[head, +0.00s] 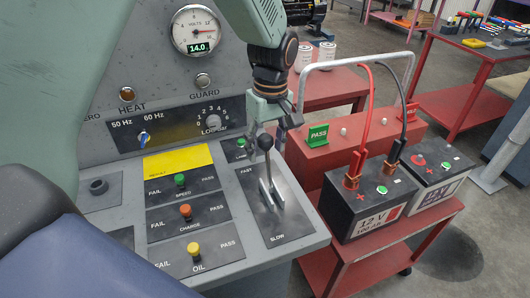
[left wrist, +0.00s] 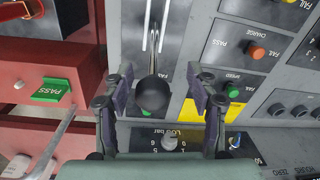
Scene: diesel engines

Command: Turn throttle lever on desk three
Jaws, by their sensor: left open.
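The throttle lever has a round black knob (head: 265,143) on a metal stem. It rises from a dark plate (head: 283,217) marked FAST at the far end and SLOW at the near end, at the right of the sloping desk. My left gripper (head: 266,135) is open at the knob, pointing down. In the left wrist view the knob (left wrist: 152,96) lies between the spread fingers of my left gripper (left wrist: 160,90), with a gap on each side. No contact shows. My right gripper is out of view.
A voltmeter (head: 195,30) and a load knob (head: 211,124) are on the upright panel behind. A red cart (head: 355,267) with two batteries (head: 366,206) stands close to the desk's right edge.

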